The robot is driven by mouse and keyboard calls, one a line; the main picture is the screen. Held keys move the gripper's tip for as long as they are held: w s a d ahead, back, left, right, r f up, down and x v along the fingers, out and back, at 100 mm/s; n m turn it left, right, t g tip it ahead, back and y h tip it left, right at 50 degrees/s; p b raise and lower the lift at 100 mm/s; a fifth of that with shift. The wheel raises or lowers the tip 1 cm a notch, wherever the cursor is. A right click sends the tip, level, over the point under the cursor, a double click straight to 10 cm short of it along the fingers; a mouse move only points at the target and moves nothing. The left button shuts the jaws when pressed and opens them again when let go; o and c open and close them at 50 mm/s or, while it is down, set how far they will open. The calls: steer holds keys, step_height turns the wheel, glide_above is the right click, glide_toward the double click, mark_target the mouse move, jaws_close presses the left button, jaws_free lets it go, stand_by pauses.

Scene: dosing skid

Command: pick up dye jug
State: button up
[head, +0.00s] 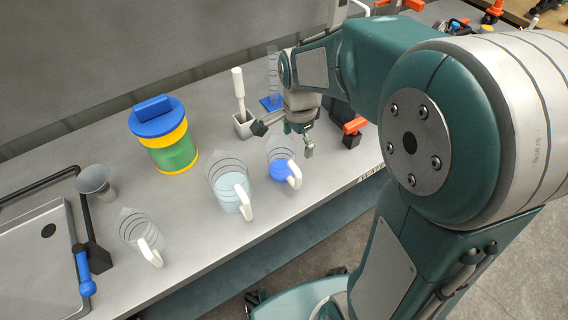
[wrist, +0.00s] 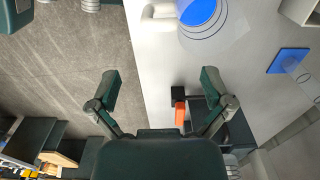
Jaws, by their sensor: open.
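The dye jug (head: 281,170), a clear jug holding blue liquid with a white handle, stands upright on the grey bench. In the wrist view its blue contents and white handle show at the top edge, where the jug (wrist: 199,12) is partly cut off. My gripper (head: 284,139) is open and empty, above the bench and close to the jug in the head view. In the wrist view the two fingers of my gripper (wrist: 160,86) are spread wide, with the jug beyond them and to the upper right.
A larger jug of pale liquid (head: 229,189) stands left of the dye jug. An empty clear jug (head: 135,229), a funnel (head: 94,180) and a blue-lidded drum (head: 166,140) are further left. A white container with a brush handle (head: 243,124) stands behind. A blue-based cylinder (wrist: 288,61) is nearby.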

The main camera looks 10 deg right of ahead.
mark_target(295, 167)
steer(key=f, duration=0.3)
steer(key=a+f, duration=0.1)
steer(key=f, duration=0.1)
steer(key=shift+s, duration=0.1)
steer(key=f, duration=0.5)
steer(key=shift+s+d, duration=0.15)
steer(key=shift+d, duration=0.25)
steer(key=shift+a+f, duration=0.1)
steer(key=shift+f, duration=0.25)
steer(key=shift+a, duration=0.1)
steer(key=c, duration=1.2)
